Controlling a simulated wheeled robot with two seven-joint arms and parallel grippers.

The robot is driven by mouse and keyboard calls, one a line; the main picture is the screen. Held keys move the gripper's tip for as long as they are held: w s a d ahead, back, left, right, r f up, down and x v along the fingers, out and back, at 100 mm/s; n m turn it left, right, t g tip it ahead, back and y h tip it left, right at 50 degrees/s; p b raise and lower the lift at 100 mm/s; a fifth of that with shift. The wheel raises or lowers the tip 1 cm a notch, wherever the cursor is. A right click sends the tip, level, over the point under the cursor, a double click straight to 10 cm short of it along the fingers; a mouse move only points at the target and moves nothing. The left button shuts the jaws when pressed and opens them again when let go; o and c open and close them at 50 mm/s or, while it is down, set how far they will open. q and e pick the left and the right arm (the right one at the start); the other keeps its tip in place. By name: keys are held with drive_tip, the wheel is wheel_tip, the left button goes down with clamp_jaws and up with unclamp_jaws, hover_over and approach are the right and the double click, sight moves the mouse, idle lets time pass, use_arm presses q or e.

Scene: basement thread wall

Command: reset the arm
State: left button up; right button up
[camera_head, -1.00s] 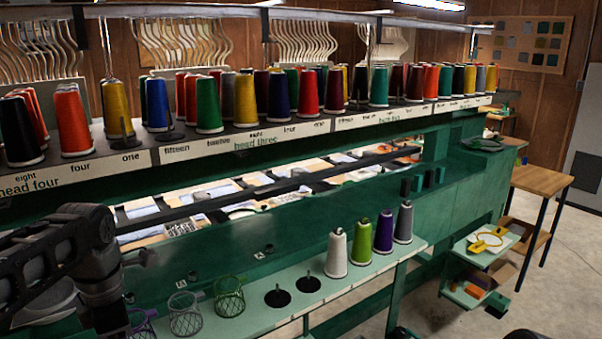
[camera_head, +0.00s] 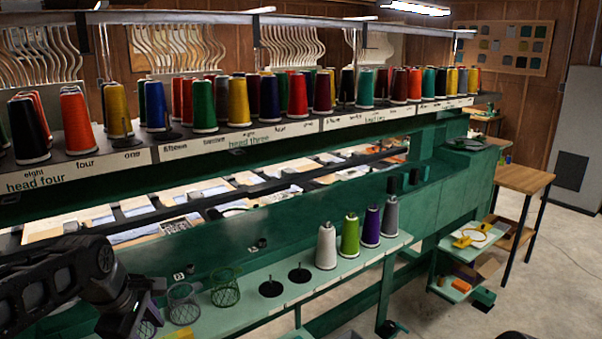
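My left arm comes in at the lower left, and its dark end, where the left gripper (camera_head: 128,318) sits, hangs by the left end of the pale green shelf (camera_head: 235,312). The fingers cannot be made out, so I cannot tell whether they are open or shut. My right gripper is not in view. On the shelf stand a white cone (camera_head: 326,246), a green cone (camera_head: 350,236), a purple cone (camera_head: 371,227) and a grey cone (camera_head: 390,217), all upright. Two empty black spindle discs (camera_head: 300,275) are to their left.
Wire baskets (camera_head: 225,288) stand on the shelf close to my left arm. A long rack (camera_head: 225,138) of coloured thread cones runs above the green machine. At right are a small tiered stand (camera_head: 460,262), a wooden table (camera_head: 524,180) and open concrete floor.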

use_arm(q)
drive_tip(key=d+f+m+h, duration=0.1)
drive_tip(key=d+f+m, duration=0.35)
drive_tip(key=f, duration=0.45)
drive_tip(key=d+f+m+t+h, duration=0.1)
drive_tip(key=d+f+m, duration=0.35)
drive_tip(key=f, duration=0.35)
drive_tip(key=d+f+m+h, duration=0.1)
drive_tip(key=d+f+m, duration=0.3)
drive_tip(key=f, duration=0.5)
drive_tip(key=s+d+f+g, duration=0.1)
drive_tip(key=s+d+f, duration=0.2)
drive_tip(key=s+f, duration=0.2)
drive_tip(key=s+d+f+m+g, duration=0.1)
drive_tip(key=s+f, duration=0.4)
drive_tip(key=s, duration=0.5)
drive_tip(key=s+d+f+m+g, duration=0.1)
drive_tip(key=s+d+f+g, duration=0.1)
drive_tip(key=s+d+f, duration=0.3)
drive_tip(key=s, duration=0.3)
drive_tip(key=shift+s+d, duration=0.2)
drive_tip(key=shift+d, duration=0.05)
